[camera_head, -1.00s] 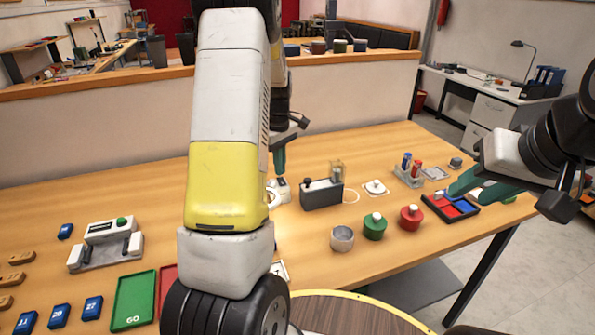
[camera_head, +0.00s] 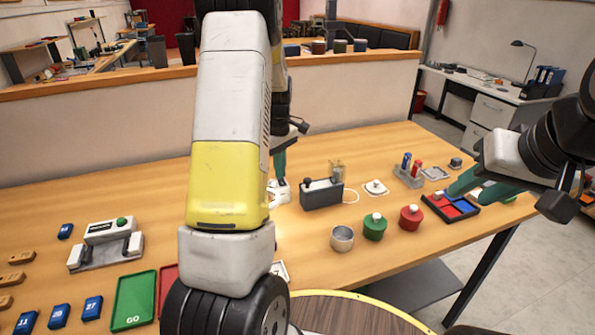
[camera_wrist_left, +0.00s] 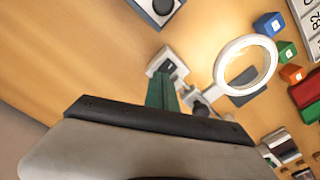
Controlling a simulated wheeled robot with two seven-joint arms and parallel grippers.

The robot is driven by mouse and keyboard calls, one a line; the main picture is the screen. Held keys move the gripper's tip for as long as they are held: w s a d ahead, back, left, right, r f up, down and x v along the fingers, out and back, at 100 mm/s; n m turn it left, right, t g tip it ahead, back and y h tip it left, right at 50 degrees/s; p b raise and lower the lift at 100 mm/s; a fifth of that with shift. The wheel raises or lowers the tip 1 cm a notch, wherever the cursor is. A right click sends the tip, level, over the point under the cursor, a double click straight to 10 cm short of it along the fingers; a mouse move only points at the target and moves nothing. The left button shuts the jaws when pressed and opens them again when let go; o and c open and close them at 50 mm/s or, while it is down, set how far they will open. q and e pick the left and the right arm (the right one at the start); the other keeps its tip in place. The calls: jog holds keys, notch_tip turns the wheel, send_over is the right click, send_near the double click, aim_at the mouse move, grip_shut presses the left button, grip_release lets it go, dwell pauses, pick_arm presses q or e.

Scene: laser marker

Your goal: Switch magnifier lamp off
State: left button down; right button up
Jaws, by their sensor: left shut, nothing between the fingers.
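The magnifier lamp shows in the left wrist view as a white ring (camera_wrist_left: 220,68) around a clear lens, joined by an arm to a small white base (camera_wrist_left: 168,62) with a dark switch on it. The wood seen through the lens is bright, so the lamp looks lit. In the head view only the white base (camera_head: 279,196) shows; my left arm hides the ring. My left gripper (camera_head: 280,178) is shut and empty, pointing down with its green fingertips (camera_wrist_left: 162,80) at the base's switch. Contact is unclear. My right gripper (camera_head: 470,188) hangs above a red and blue tray; its jaw opening is unclear.
A dark grey box (camera_head: 321,194) stands just right of the lamp base. A metal cup (camera_head: 342,239), a green pot (camera_head: 374,228) and a red pot (camera_head: 410,218) stand nearer the front. A green tray (camera_head: 134,301) lies at front left.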

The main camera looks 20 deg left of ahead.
pick_arm(q)
jog(key=shift+f, duration=0.2)
jog(key=shift+r, duration=3.5)
